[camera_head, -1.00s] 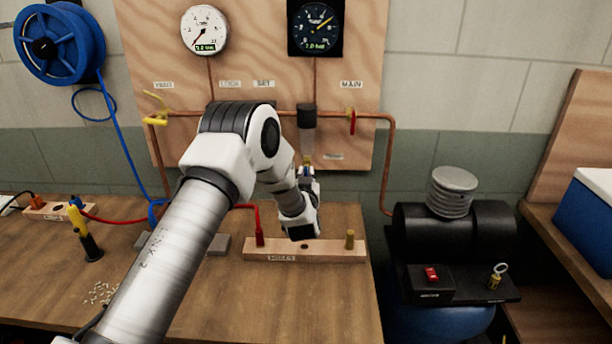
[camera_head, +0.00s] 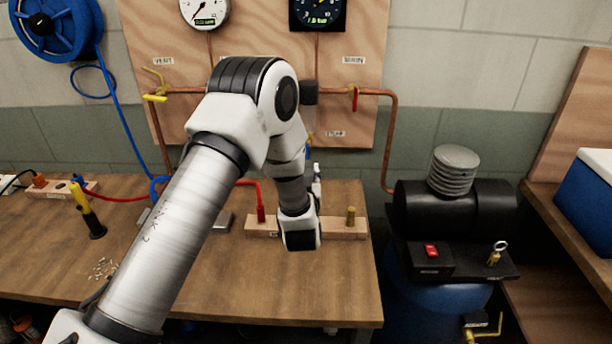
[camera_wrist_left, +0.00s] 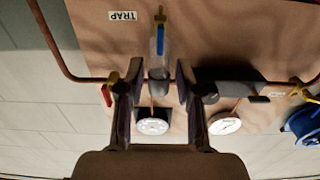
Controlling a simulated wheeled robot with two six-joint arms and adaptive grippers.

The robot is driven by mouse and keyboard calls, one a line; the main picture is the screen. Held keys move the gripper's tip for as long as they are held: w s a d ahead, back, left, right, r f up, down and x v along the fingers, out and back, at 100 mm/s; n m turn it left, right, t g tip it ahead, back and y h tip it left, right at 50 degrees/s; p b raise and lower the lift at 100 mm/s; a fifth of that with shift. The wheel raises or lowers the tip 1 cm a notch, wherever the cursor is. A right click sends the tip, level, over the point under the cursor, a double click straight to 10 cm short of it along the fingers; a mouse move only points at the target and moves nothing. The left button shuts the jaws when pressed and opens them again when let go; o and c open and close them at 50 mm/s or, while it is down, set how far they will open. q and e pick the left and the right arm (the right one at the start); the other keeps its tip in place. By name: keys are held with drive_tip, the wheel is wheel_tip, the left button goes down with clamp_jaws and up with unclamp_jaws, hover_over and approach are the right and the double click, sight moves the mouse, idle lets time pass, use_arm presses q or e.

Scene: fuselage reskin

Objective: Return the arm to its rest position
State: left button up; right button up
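My left arm (camera_head: 170,235) comes in from the lower left, bends at a raised elbow and drops over the bench. Its wrist (camera_head: 300,232) is in front of the wooden block with the red and brass fittings. The wrist hides the left gripper's fingers in the head view. In the left wrist view, turned upside down, the left gripper (camera_wrist_left: 153,82) has its two fingers apart. The trap (camera_wrist_left: 160,62) with its blue part appears between and beyond them, and I see no grip on it. My right arm and gripper are not in view.
The wall board carries two gauges, a copper pipe (camera_head: 392,130), a red valve handle (camera_head: 354,98) and a yellow one (camera_head: 154,97). The wooden block (camera_head: 337,228) stands on the bench (camera_head: 270,290). A compressor (camera_head: 455,215) is at the right, a blue reel (camera_head: 50,25) upper left.

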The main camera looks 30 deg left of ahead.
use_arm(q)
drive_tip(key=shift+v, duration=1.05)
